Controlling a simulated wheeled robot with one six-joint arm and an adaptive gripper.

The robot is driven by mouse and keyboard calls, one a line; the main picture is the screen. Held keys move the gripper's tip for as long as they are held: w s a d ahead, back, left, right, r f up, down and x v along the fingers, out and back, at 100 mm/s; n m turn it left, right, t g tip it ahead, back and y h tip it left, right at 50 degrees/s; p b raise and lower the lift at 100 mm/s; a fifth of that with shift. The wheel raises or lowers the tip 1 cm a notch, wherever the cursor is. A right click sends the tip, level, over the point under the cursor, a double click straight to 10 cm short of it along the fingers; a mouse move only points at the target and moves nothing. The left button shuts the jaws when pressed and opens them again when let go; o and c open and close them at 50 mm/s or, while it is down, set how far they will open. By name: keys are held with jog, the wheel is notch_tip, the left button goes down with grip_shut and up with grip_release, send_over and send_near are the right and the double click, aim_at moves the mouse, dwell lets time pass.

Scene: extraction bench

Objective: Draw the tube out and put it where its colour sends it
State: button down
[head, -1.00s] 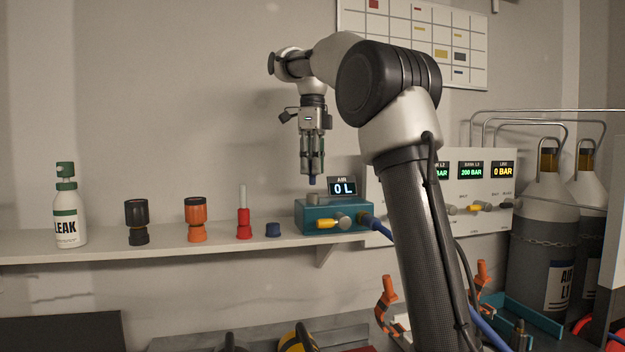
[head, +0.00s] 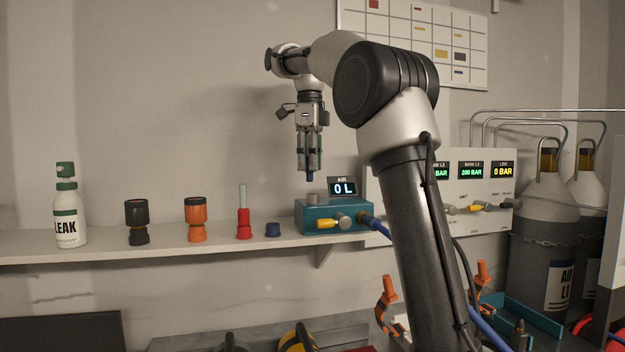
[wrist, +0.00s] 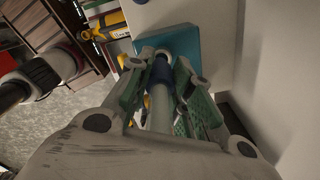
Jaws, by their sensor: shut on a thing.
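My gripper (head: 310,166) points down and is shut on a slim tube, above the teal air box (head: 312,222) on the shelf. The tube's blue end (head: 310,176) shows below the fingers. In the wrist view the pale tube (wrist: 160,110) with its blue band (wrist: 162,71) lies between the green-padded fingers. On the shelf to the left stand a low blue holder (head: 272,230) with nothing standing in it, a red holder (head: 244,230) with a pale-topped red piece, an orange holder (head: 197,234) and a black holder (head: 138,237), each with a matching piece on it.
A LEAK bottle (head: 68,217) stands at the shelf's left. The air box has a yellow fitting, a blue hose (head: 377,224) and a display reading 0 L. A gauge panel (head: 487,200) and grey cylinders (head: 548,230) are at right. Bare shelf (head: 100,249) lies between bottle and black holder.

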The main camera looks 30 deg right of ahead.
jog(key=a+f, duration=0.7)
jog(key=a, duration=0.2)
jog(key=shift+w+a, duration=0.3)
jog(key=shift+a, duration=0.1)
dwell(0.7)
jog(key=shift+f, duration=2.5)
dwell(0.7)
jog(key=c, duration=1.2)
grip_release()
notch_tip(320, 180, up, 12)
jog(key=shift+f, duration=0.1)
